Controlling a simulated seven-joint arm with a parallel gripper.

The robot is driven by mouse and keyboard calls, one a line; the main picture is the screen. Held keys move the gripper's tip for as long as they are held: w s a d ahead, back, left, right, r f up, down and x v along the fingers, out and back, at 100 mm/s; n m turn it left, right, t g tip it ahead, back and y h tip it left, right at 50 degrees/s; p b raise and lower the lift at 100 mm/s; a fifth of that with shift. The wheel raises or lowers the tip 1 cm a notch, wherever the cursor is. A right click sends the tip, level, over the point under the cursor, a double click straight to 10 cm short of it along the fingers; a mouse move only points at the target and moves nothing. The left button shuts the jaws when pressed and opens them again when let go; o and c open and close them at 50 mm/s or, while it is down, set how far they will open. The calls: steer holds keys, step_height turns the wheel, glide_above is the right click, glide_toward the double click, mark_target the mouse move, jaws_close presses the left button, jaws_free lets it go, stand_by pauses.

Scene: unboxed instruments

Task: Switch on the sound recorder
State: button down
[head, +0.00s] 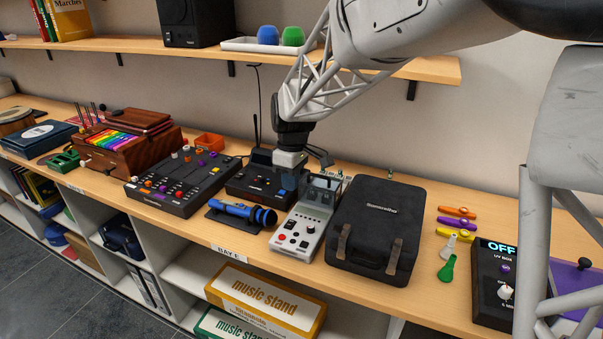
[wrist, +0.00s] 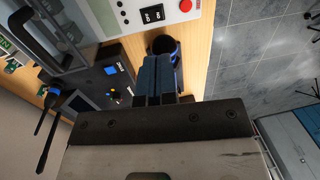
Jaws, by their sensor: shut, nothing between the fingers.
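A light grey device, apparently the sound recorder (head: 299,232), stands near the middle of the bench, with a red button, small knobs and a clear upright part at its back. In the wrist view the grey device (wrist: 125,22) shows at the top, with a red button and two black rocker switches; their setting is too small to tell. My gripper (head: 291,183) hangs above the black antenna box, just left of the grey device's back part. In the wrist view its dark blue fingers (wrist: 157,76) are together and empty, apart from the switches.
A black antenna box (head: 250,184) and a blue microphone (head: 242,212) lie left of the grey device. A black case (head: 376,225) stands close on its right. A mixer (head: 180,180) is further left. A shelf (head: 420,68) runs above the bench behind my arm.

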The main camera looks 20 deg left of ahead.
mark_target(289, 225)
steer(key=f, duration=0.3)
steer(key=s+f, duration=0.1)
steer(key=f, duration=0.7)
steer(key=shift+s+f, duration=0.1)
steer(key=shift+s, duration=0.1)
steer(key=shift+s+f, duration=0.1)
steer(key=shift+f+t, duration=0.15)
steer(key=shift+t, duration=0.25)
steer(key=shift+f, duration=0.25)
